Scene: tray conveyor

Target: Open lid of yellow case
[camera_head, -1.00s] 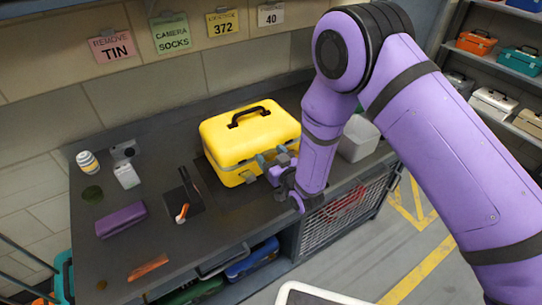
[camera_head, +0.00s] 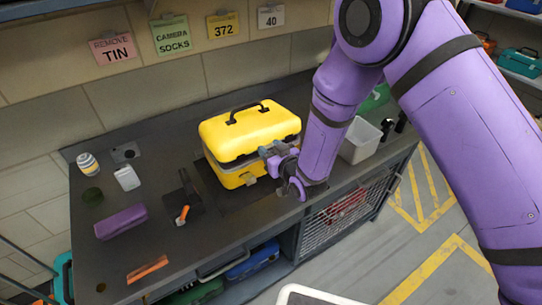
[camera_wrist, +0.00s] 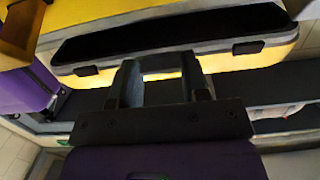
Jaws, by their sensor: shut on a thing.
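The yellow case (camera_head: 235,173) stands on the dark workbench with its black carry handle (camera_head: 246,112) on top. Its lid (camera_head: 250,135) looks slightly raised at the front, with a dark gap along the seam. My gripper (camera_head: 267,152) is at the front right part of the lid's edge and shut on it. In the wrist view my gripper (camera_wrist: 160,75) meets the lid's rim between two dark latches, and a long dark recess edged in grey shows beyond. The exact contact is partly hidden by the fingers.
A purple pouch (camera_head: 121,221), an orange-tipped tool (camera_head: 183,214), a white item (camera_head: 127,178) and a striped can (camera_head: 88,163) lie left on the bench. A white bin (camera_head: 360,140) stands right of my arm. Notes hang on the wall behind.

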